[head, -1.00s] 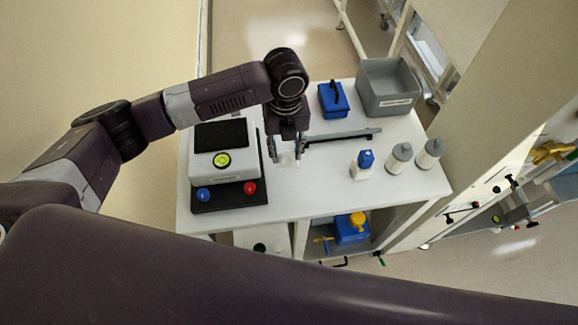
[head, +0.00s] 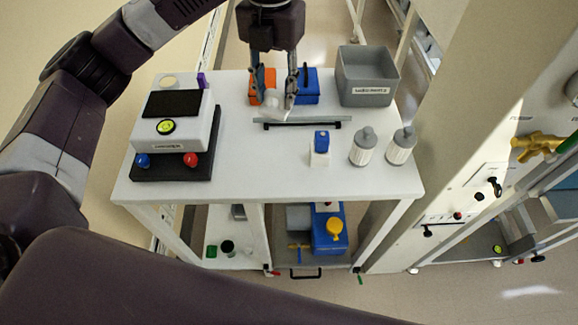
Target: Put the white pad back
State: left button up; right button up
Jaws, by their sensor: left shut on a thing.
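My left gripper (head: 273,98) comes down from the top of the head view. It is shut on the white pad (head: 271,104), a small pale piece that shows between its fingers. The pad appears to be held above the white table (head: 240,185), behind the dark bar. The fingers partly cover it, and its exact height is hard to tell. My right gripper is not in view.
A white instrument (head: 175,132) with blue and red knobs stands at left. An orange box (head: 256,85), a blue box (head: 306,88) and a grey bin (head: 366,80) stand at the back. A dark bar (head: 303,123), a blue-capped bottle (head: 320,150) and two grey-capped bottles (head: 364,148) are nearer.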

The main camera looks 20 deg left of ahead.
pick_arm(q)
notch_tip(320, 180, down, 15)
jog(key=p, duration=0.2)
jog(key=shift+a+f+p, duration=0.1)
jog(key=shift+f+p, duration=0.05)
jog(key=shift+p, duration=0.25)
notch_tip(320, 180, down, 4)
jog(key=shift+r+p, duration=0.1)
jog(key=shift+p, duration=0.35)
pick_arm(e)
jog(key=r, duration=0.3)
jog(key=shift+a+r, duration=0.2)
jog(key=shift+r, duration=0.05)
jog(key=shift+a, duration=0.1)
pick_arm(q)
jog(key=shift+f, duration=0.2)
jog(key=o, duration=1.1)
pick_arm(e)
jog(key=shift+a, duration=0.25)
